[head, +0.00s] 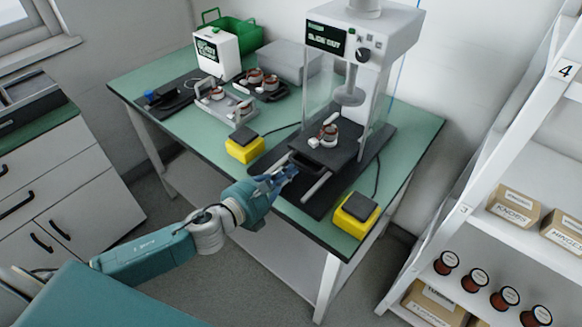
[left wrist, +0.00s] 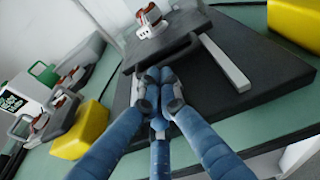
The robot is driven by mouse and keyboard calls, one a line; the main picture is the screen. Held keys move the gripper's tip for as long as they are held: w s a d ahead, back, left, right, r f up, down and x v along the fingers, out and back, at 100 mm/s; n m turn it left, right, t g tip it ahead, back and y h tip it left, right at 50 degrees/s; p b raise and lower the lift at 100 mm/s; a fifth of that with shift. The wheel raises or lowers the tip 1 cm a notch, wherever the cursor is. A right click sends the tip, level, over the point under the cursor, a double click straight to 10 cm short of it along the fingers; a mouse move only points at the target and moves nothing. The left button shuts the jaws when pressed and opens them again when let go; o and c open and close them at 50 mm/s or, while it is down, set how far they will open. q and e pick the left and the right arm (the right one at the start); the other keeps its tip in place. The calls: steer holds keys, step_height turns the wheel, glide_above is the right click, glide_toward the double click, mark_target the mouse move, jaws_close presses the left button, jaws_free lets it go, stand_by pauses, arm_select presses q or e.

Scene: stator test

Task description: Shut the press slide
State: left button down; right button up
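The press (head: 365,45) stands at the right of the green table, and its screen reads "SLIDE OUT". Its dark slide (head: 335,152) is pulled out toward the front and carries a copper-wound stator with a white part (head: 328,134). The slide's dark front handle (head: 303,161) faces my left gripper (head: 287,174). In the left wrist view the blue fingers (left wrist: 158,82) are together, with nothing visible between them. Their tips are close to the slide's front edge (left wrist: 185,50); whether they touch it I cannot tell. My right gripper is not in view.
Yellow button boxes stand left (head: 245,148) and right (head: 356,214) of the press base. A metal fixture (head: 224,103), a tray of stators (head: 262,84) and a white tester (head: 216,50) are further left. A shelf (head: 500,225) stands at the right.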

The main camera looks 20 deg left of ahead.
mark_target(306, 157)
arm_select(q)
steer(key=shift+x, duration=0.8)
steer(key=w, duration=0.2)
steer(key=w+d+p, duration=0.1)
steer(key=shift+w+d+r, duration=0.1)
steer(key=shift+w+d, duration=0.05)
steer(key=shift+w, duration=0.2)
steer(key=shift+w+d, duration=0.2)
steer(key=shift+w, duration=0.25)
steer(key=shift+s, duration=0.1)
steer(key=shift+a, duration=0.2)
